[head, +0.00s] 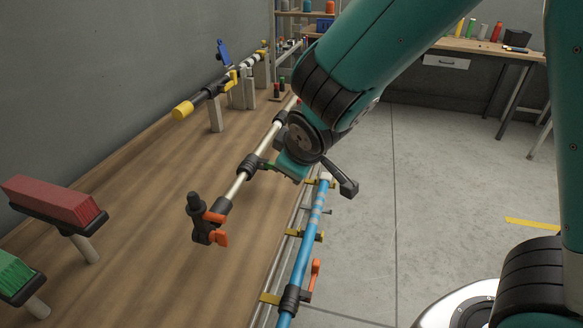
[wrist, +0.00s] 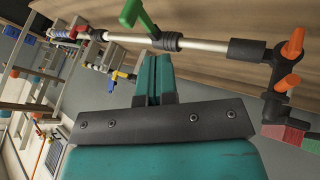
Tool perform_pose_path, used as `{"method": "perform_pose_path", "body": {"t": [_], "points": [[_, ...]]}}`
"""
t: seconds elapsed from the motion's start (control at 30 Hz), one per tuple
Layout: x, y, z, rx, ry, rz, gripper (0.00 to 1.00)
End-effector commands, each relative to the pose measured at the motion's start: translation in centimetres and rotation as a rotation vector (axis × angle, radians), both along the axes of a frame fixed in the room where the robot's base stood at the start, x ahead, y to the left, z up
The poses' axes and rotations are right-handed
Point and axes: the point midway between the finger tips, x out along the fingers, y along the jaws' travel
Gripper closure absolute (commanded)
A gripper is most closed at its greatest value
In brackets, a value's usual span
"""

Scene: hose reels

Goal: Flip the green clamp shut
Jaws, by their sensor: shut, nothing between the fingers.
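The green clamp lever (wrist: 130,14) shows at the top of the wrist view. It sticks out at an angle from a black coupling (wrist: 167,42) on a pale metal pipe (wrist: 208,46), rather than lying along the pipe. My gripper (wrist: 154,58) is shut and empty, its teal fingers side by side just below the coupling. Whether the fingertips touch the pipe or coupling I cannot tell. In the head view my arm covers most of this spot, and the clamp's lever is not clear there.
The pipe's near end carries a black fitting with orange levers (head: 216,238). A blue hose (head: 305,240) runs along the bench edge. Red (head: 60,201) and green (head: 14,277) brushes stand at left, and yellow-tipped piping (head: 183,109) behind. The floor at right is largely clear.

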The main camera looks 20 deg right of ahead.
Motion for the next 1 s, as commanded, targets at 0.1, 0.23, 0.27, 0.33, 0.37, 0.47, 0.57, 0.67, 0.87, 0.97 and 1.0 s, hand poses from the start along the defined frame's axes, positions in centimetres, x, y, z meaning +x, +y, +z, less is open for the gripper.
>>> {"method": "perform_pose_path", "body": {"t": [0.1, 0.23, 0.27, 0.33, 0.37, 0.47, 0.57, 0.67, 0.87, 0.97, 1.0], "points": [[0.0, 0.0, 0.1, 0.002, 0.000, 0.000, 1.00], [0.0, 0.0, 0.0, 0.002, 0.001, -0.001, 1.00], [0.0, 0.0, 0.0, 0.002, 0.002, -0.002, 1.00], [0.3, 0.0, -0.3, 0.002, 0.002, -0.002, 1.00], [0.4, 0.0, -0.5, 0.002, 0.002, -0.002, 1.00], [1.2, -0.1, -1.6, 0.001, 0.005, -0.003, 1.00], [2.4, -0.2, -3.2, 0.000, 0.006, -0.004, 1.00], [3.6, -0.2, -4.9, 0.002, 0.007, -0.004, 1.00], [6.0, -0.4, -8.1, 0.002, 0.006, -0.005, 1.00], [7.4, -1.6, -7.6, 0.005, 0.002, -0.008, 1.00], [7.7, -1.9, -7.7, 0.005, 0.002, -0.008, 1.00]]}}
